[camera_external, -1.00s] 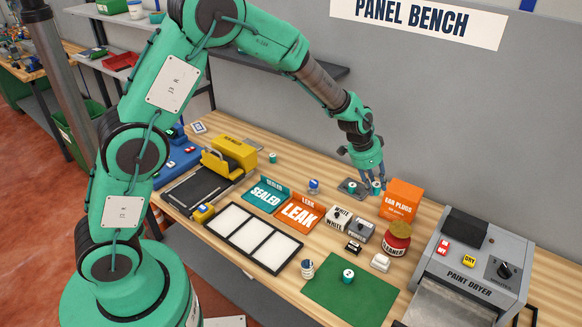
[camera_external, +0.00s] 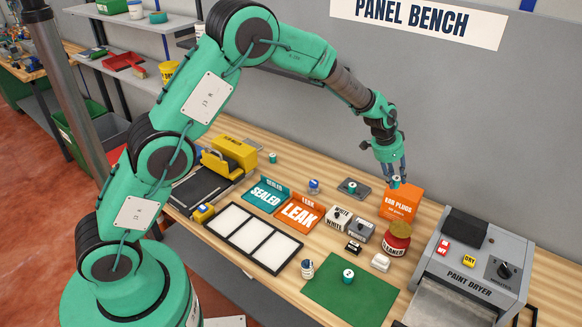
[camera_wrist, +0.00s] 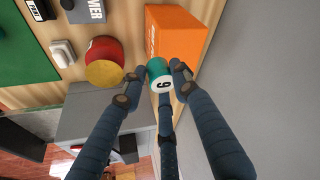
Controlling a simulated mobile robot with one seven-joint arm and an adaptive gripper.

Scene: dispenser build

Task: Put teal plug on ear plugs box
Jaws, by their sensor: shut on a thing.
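My gripper (camera_external: 393,176) is shut on a teal plug (camera_external: 395,183) at the upper left edge of the orange ear plugs box (camera_external: 402,204). In the wrist view my gripper (camera_wrist: 160,76) has its fingers around the plug (camera_wrist: 159,70), whose white face carries a dark digit, 6 or 9. The box (camera_wrist: 182,35) lies just beyond the plug there. I cannot tell whether the plug touches the box.
A grey plate (camera_external: 362,193) with another teal plug (camera_external: 352,184) lies left of the box. A red jar (camera_external: 396,241) stands in front of it, and the paint dryer (camera_external: 460,277) is to the right. The grey wall (camera_external: 480,110) rises behind.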

